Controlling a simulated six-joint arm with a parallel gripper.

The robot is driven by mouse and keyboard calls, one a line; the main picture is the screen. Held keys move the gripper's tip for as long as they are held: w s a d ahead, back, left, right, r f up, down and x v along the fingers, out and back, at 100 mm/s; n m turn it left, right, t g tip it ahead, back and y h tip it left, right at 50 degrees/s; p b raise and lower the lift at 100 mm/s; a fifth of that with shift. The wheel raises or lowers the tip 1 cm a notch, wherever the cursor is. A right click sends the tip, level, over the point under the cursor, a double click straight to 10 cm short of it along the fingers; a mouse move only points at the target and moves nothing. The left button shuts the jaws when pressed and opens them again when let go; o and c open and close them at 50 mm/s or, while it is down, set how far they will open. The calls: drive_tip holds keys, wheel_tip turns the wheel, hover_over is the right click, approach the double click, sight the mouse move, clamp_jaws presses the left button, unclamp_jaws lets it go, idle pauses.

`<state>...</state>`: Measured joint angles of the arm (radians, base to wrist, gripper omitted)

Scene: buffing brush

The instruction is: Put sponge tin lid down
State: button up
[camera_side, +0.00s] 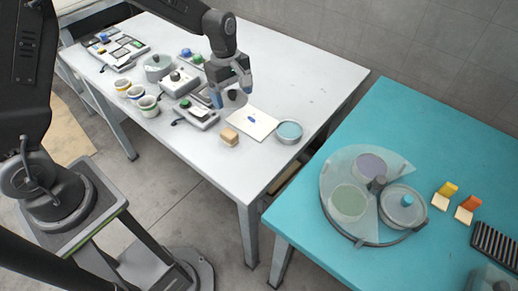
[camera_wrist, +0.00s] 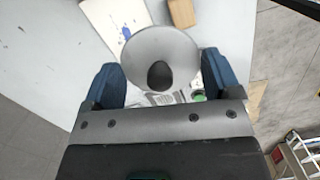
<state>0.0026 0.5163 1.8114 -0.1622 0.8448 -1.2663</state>
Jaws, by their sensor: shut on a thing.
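The sponge tin lid is a grey round disc (camera_side: 238,101) with a dark knob. In the wrist view the lid (camera_wrist: 160,45) lies between the two blue fingers, knob towards the camera. My gripper (camera_side: 232,92) is shut on the lid, over the white table; it also shows in the wrist view (camera_wrist: 161,80). The exact finger contact is hard to make out. The round sponge tin (camera_side: 289,138) stands uncovered to the right, with blue inside. The gap between the lid and the table is unclear.
A white board (camera_side: 252,123) with a small blue item lies between lid and tin. A tan block (camera_side: 229,137) is in front. Several cups, a pot (camera_side: 158,67) and grey devices crowd the left. The white table's right back is clear. A teal table (camera_side: 300,212) stands right.

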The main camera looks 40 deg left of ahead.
drive_tip(key=s, duration=0.2)
drive_tip(key=s+f, duration=0.1)
drive_tip(key=s, duration=0.1)
drive_tip(key=shift+s+d+f, duration=0.15)
drive_tip(key=shift+s, duration=0.1)
hover_over(259, 160)
drive_tip(key=f, duration=0.6)
drive_tip(key=shift+w+a+f, duration=0.1)
drive_tip(key=shift+a+f, duration=0.1)
drive_tip(key=shift+f, duration=2)
drive_tip(key=shift+f, duration=0.1)
drive_tip(key=o, duration=0.7)
drive_tip(key=shift+o, duration=0.2)
wheel_tip(259, 160, up, 12)
drive_tip(key=a, duration=0.1)
drive_tip(key=shift+a, duration=0.25)
